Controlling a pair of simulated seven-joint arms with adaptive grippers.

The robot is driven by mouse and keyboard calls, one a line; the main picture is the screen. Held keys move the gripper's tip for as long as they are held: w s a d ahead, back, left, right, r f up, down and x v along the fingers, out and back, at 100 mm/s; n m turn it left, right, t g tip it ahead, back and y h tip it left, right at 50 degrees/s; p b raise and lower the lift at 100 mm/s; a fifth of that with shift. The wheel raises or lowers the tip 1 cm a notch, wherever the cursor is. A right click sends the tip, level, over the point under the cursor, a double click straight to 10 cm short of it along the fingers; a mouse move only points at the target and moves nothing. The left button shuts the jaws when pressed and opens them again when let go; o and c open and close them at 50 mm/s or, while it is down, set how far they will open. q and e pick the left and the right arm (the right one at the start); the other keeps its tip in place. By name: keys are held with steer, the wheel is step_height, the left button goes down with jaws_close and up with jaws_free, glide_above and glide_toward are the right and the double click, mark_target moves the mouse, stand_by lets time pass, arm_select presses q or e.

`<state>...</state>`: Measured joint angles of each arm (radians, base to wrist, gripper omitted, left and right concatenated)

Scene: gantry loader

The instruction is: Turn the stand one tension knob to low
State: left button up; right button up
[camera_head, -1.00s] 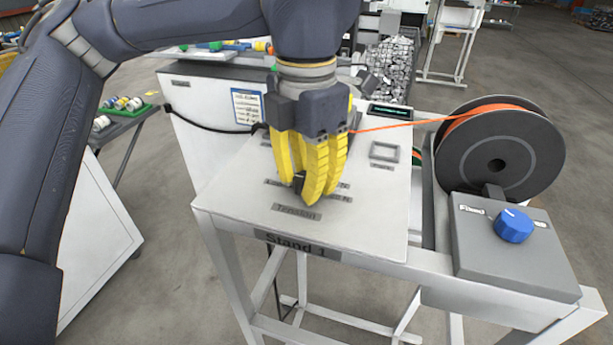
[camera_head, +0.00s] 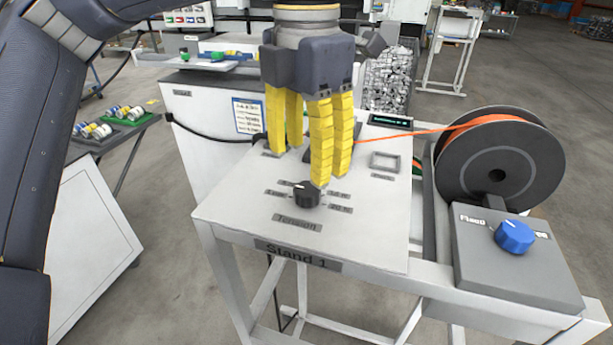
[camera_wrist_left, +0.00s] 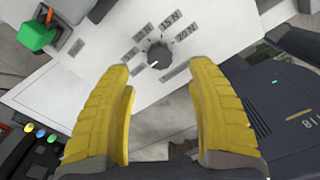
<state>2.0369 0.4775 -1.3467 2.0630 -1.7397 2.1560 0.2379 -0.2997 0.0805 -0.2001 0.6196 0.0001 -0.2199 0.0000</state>
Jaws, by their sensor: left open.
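The stand one tension knob (camera_head: 306,195) is a small black dial on the white, slanted top of Stand 1 (camera_head: 235,205). Small grey labels lie around it, and a "Tension" plate (camera_head: 297,223) lies in front. A light mark shows on the knob, but I cannot tell which label it points at. The knob also shows in the left wrist view (camera_wrist_left: 159,54), beyond the fingertips. My left gripper (camera_head: 299,168) has its yellow fingers spread and empty, pointing down just above and behind the knob. My right gripper is in no view.
An orange filament runs from a black spool (camera_head: 500,170) behind the gripper. A grey box with a blue knob (camera_head: 514,236) stands at right. A small display (camera_head: 390,121) and a square frame (camera_head: 385,162) sit on the panel. A black cable (camera_head: 205,133) runs at left.

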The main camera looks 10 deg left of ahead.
mark_target(307, 189)
arm_select(q)
steer(key=shift+r, duration=2.95)
